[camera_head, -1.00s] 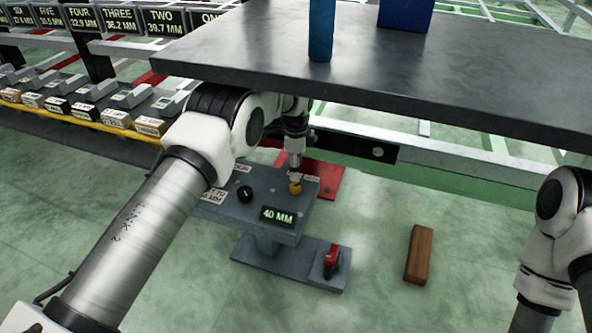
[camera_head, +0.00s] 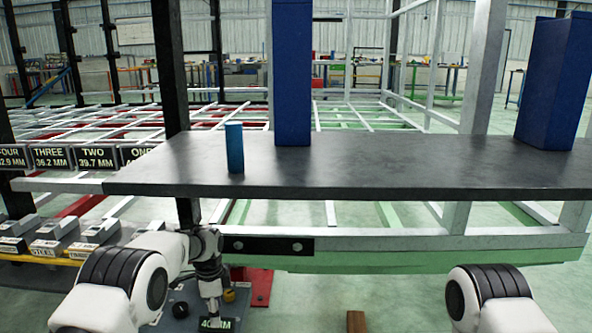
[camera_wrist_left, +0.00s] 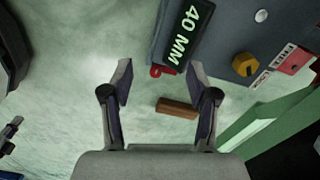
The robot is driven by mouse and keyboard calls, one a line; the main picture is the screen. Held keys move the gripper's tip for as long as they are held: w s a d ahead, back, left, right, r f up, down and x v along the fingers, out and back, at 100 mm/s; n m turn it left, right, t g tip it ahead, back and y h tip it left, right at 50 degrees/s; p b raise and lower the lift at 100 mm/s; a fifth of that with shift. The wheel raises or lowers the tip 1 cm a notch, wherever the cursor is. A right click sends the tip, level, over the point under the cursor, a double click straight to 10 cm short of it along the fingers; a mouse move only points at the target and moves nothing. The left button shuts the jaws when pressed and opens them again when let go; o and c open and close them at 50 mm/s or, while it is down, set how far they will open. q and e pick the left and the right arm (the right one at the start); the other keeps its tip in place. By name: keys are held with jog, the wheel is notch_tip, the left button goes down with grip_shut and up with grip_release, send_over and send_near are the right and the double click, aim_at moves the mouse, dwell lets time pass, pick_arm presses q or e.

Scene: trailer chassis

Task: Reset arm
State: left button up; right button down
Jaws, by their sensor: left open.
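My left arm comes in at the lower left of the head view, its gripper (camera_head: 212,300) pointing down just in front of the dark table's edge. In the left wrist view the left gripper (camera_wrist_left: 160,72) has its two fingers spread apart with nothing between the tips. A brown wooden block (camera_wrist_left: 177,107) lies on the floor beyond the fingers; its top end (camera_head: 356,321) shows at the bottom of the head view. My right arm shows only as a link at the lower right; its gripper is out of view.
A dark table (camera_head: 400,178) spans the middle, bearing a blue cylinder (camera_head: 234,147) and two tall blue blocks. A grey fixture with a "40 MM" label (camera_wrist_left: 186,33) and yellow knob (camera_wrist_left: 244,64) lies beneath my left gripper. Labelled bins stand at left.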

pick_arm(q)
jog(key=s+a+f+n+g+p, duration=0.15)
jog(key=s+f, duration=0.35)
jog(key=s, duration=0.5)
jog(key=s+a+f+n+g+p, duration=0.15)
jog(key=s+f, duration=0.25)
jog(key=s, duration=0.5)
jog(key=s+a+f+n+g+p, duration=0.15)
jog(key=s+f, duration=0.35)
jog(key=s, duration=0.5)
jog(key=s+r+n+t+p, duration=0.2)
jog(key=s+n, duration=0.6)
jog(key=s, duration=1.2)
notch_tip(320, 180, up, 40)
jog(key=w+n+t+p, duration=0.2)
jog(key=w+n+p, duration=0.1)
jog(key=p, duration=3.4)
jog(key=shift+f, duration=0.25)
pick_arm(e)
notch_tip(320, 180, up, 44)
jog(key=shift+s, duration=0.25)
pick_arm(q)
jog(key=shift+n+t, duration=0.25)
